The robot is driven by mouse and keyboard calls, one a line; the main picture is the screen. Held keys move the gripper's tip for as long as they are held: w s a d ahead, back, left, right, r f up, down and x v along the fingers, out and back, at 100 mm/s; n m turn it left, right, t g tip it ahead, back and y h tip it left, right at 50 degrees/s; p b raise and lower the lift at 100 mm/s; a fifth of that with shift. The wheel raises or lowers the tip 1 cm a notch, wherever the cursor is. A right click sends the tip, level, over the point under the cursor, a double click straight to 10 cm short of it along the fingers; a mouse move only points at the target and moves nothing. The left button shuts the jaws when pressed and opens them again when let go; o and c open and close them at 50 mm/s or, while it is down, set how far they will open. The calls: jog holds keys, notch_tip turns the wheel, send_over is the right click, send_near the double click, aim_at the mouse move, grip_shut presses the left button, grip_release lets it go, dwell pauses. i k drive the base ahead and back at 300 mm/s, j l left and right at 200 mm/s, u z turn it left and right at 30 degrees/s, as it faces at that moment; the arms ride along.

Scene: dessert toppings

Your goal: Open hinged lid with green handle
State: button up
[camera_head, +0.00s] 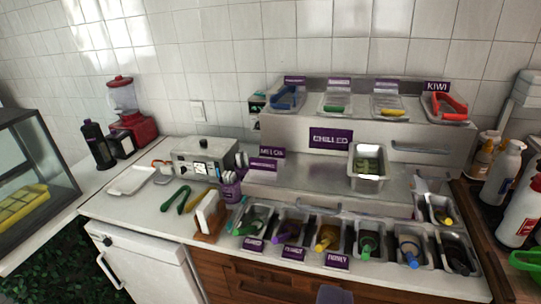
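A small green handle (335,109) sits at the front of a clear or steel lid (337,97) on the raised back shelf, behind the purple CHILLED sign. The lid looks lowered over its bin, but its hinge is too small to make out. A similar lid with a yellow handle (389,113) is to its right. Blue tongs (286,99) lie on the bin to its left, and red tongs (448,104) lie on the bin under the KIWI label. No gripper fingers can be made out.
A steel topping station (285,140) stands against the tiled wall. A steel pan (368,162) sits on its middle step. Several bins with coloured scoops line the front. Green tongs (175,200) lie on the left counter. Bottles (503,172) stand at the right. A dark shape (335,295) shows at the bottom edge.

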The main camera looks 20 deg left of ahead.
aim_at(329, 104)
jog(key=i+j, duration=0.15)
jog(key=i, duration=0.45)
jog(key=i+j, duration=0.1)
jog(key=i, duration=0.5)
jog(key=i+j, duration=0.15)
jog(key=i, duration=0.4)
